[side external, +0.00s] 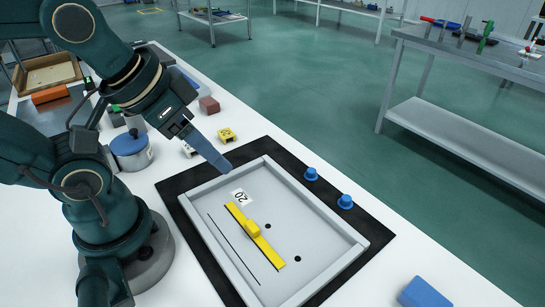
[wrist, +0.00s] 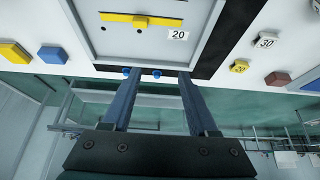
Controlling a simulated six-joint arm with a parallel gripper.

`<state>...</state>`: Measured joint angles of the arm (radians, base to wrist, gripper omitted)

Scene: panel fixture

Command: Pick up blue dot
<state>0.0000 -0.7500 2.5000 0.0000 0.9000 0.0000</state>
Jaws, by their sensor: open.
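Two blue dots stand as small round knobs on the black mat by the panel's right edge in the side view, a farther one (side external: 311,174) and a nearer one (side external: 345,201). In the wrist view they show small beyond the fingertips, one (wrist: 127,72) near the left finger and one (wrist: 157,74) between the fingers.
The grey panel (side external: 312,210) has a raised rim, a yellow bar (side external: 240,220), two dark holes and a "20" card (side external: 241,196). A yellow block (side external: 227,135), brown block (side external: 209,105) and blue-lidded pot (side external: 131,148) stand left. A blue block (side external: 424,293) lies front right.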

